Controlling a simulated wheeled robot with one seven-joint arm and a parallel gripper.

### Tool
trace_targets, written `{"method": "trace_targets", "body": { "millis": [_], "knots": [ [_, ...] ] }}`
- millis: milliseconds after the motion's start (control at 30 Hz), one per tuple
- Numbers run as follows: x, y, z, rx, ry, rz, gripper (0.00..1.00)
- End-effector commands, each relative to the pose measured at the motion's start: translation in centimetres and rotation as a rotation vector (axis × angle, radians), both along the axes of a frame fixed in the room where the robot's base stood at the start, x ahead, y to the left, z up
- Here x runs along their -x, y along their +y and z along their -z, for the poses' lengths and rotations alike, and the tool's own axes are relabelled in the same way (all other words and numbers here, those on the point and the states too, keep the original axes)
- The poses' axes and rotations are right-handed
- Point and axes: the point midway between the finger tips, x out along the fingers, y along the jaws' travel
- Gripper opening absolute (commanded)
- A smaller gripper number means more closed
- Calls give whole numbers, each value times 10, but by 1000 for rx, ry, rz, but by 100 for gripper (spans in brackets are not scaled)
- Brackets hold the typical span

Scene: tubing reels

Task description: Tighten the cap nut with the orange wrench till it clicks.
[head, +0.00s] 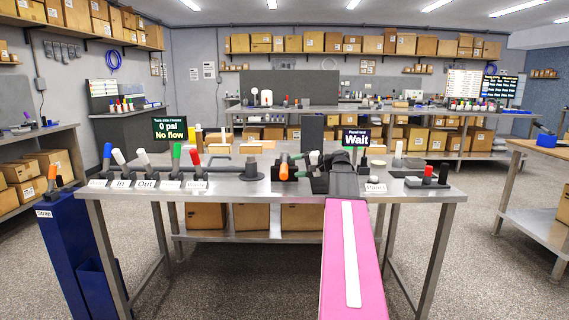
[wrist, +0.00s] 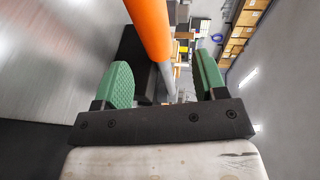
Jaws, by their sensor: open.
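The orange wrench (head: 284,166) shows as an orange handle at the middle of the steel bench, just left of my dark wrist in the head view. In the wrist view the orange handle (wrist: 150,25) runs down from the top edge and narrows to a grey shaft. My gripper (wrist: 163,64) has its two green pads spread apart. The handle lies across the view between the pads' sides, with visible gaps; I cannot tell its exact depth. I cannot make out the cap nut; it may be hidden behind my arm or the dark fittings.
The bench (head: 300,189) carries labelled valves with coloured handles at left, a grey pipe, and a red-topped piece (head: 427,174) at right. One sign (head: 170,129) reads "0 psi No flow"; another (head: 356,138) reads "Wait". A blue bin (head: 75,250) stands at the left end.

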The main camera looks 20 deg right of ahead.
Motion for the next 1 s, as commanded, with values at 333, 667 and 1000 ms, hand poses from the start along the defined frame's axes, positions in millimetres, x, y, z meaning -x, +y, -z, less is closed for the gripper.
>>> {"method": "trace_targets", "body": {
  "millis": [333, 667, 1000],
  "knots": [
    [-16, 29, 11, 0, 0, -1, 65],
    [-28, 43, 15, 1, -1, 2, 65],
    [-28, 43, 14, 0, -4, 1, 0]
  ]
}}
